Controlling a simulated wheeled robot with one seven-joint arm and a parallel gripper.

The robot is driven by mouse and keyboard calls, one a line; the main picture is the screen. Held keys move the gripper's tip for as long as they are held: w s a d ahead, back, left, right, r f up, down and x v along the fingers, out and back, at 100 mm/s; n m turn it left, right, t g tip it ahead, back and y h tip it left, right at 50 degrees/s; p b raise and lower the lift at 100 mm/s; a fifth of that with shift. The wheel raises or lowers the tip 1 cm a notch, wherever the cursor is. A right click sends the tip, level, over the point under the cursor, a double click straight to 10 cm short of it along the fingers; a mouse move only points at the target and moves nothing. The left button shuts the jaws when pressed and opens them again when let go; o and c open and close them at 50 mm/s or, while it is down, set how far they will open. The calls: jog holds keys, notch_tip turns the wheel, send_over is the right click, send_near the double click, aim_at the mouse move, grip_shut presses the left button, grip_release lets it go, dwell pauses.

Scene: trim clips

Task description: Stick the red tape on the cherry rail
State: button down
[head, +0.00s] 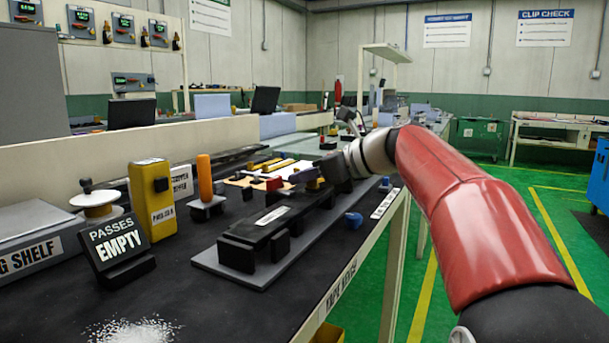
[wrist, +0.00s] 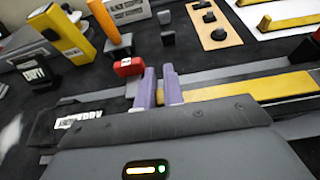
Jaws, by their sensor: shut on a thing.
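The red tape (wrist: 129,66) is a small red block with a pale patch, at the tips of my gripper (wrist: 160,72). It also shows in the head view (head: 274,183), just left of my gripper (head: 296,177). The cherry rail (head: 263,228) is a long dark bar with a white label on a grey base plate. Its label, partly covered, shows in the wrist view (wrist: 80,121). My gripper is over the far part of the rail.
A yellow box (head: 153,200), an orange-handled tool (head: 204,170) and a sign reading EMPTY (head: 117,247) stand on the left. A blue piece (head: 354,219) lies near the table's right edge. White bits (head: 131,331) lie in front. Yellow bars (head: 265,163) lie behind.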

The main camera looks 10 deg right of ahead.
jog(key=c, duration=1.4)
grip_release()
jog(key=shift+c, duration=0.2)
